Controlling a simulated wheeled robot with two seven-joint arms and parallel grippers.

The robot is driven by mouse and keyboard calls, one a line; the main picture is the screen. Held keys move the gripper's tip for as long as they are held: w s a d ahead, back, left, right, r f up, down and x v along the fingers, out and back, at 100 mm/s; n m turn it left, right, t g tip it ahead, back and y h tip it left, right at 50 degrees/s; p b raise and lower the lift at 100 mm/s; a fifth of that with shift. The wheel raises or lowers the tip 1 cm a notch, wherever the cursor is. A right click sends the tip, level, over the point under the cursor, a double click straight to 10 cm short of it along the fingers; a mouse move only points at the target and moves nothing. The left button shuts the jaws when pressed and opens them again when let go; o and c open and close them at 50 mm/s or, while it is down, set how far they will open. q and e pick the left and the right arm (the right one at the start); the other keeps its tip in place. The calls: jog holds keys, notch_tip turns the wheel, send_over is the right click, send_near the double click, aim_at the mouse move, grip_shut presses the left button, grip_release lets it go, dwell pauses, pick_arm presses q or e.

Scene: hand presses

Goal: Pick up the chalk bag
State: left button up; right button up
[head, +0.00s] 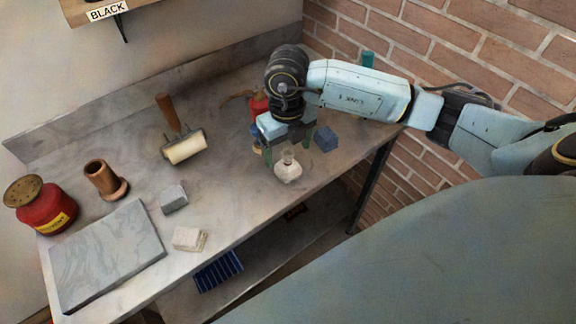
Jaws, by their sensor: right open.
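The chalk bag looks to be the small off-white pouch with a narrow gathered neck (288,172), upright near the front edge of the stone-topped table, right of the middle. My right gripper (287,150) comes in from the right and points down just above and behind the pouch. Its two fingers are apart, to either side of the pouch's neck, with nothing seen held. I cannot tell whether a finger touches the pouch. My left gripper is not in view.
A blue block (326,138) sits close right of the gripper. A red container (259,104) is partly hidden behind it. A roller (184,147), grey block (174,198), pale block (189,239), slab (110,254), brown cylinder (105,180) and red jar (45,206) stand left. A brick wall is behind.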

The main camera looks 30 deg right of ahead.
aim_at(288, 163)
notch_tip(288, 163, down, 6)
jog(key=shift+d+r, duration=0.1)
dwell(0.4)
jog(key=c, duration=1.1)
notch_tip(288, 163, up, 10)
jog(key=shift+r, duration=0.1)
jog(key=o, duration=0.5)
jog(key=c, duration=0.4)
